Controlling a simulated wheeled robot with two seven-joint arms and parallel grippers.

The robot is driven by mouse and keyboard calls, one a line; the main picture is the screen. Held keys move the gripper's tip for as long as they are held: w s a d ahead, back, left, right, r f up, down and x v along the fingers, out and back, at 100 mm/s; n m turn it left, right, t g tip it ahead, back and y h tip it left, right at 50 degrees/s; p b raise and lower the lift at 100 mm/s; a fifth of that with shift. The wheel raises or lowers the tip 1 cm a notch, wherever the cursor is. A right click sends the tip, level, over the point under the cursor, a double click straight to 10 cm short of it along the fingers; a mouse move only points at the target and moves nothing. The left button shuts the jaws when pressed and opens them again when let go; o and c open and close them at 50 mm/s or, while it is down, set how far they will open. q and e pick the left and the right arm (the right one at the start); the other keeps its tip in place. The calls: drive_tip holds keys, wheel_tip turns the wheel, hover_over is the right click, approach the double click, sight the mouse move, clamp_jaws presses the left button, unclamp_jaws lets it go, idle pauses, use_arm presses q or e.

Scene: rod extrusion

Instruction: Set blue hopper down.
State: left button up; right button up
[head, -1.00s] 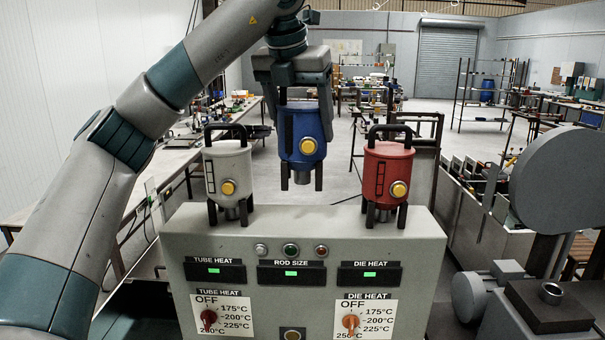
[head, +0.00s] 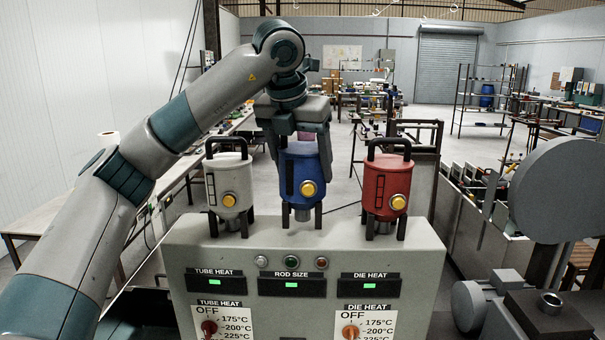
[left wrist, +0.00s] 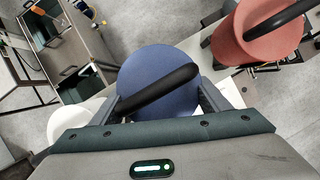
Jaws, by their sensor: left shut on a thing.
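The blue hopper (head: 303,172) is upright between the white hopper (head: 229,183) and the red hopper (head: 386,188), above the machine's top. My left gripper (head: 299,140) is shut on its handle from above. The hopper's legs end close to the machine top (head: 300,240); I cannot tell if they touch it. In the left wrist view the blue hopper (left wrist: 160,88) and its black handle lie just past the gripper, with the red hopper (left wrist: 258,30) at upper right and part of the white hopper at left. My right gripper is not in view.
The control panel below carries display boxes (head: 291,284) and dials (head: 350,331). A large grey round machine part (head: 555,185) stands at the right. Benches and shelves are farther back. Narrow gaps separate the blue hopper from its two neighbours.

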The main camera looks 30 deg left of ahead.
use_arm(q)
wheel_tip(320, 180, down, 2)
drive_tip(key=shift+a+f+p, duration=0.1)
drive_tip(key=shift+p, duration=0.2)
drive_tip(key=shift+f, duration=0.1)
drive_tip(key=o, duration=1.8)
drive_tip(key=shift+s+r, duration=0.15)
drive_tip(key=shift+r, duration=0.2)
drive_tip(key=b+v, duration=0.2)
drive_tip(key=v, duration=0.9)
drive_tip(key=shift+s+r+b, duration=0.15)
drive_tip(key=shift+b, duration=0.2)
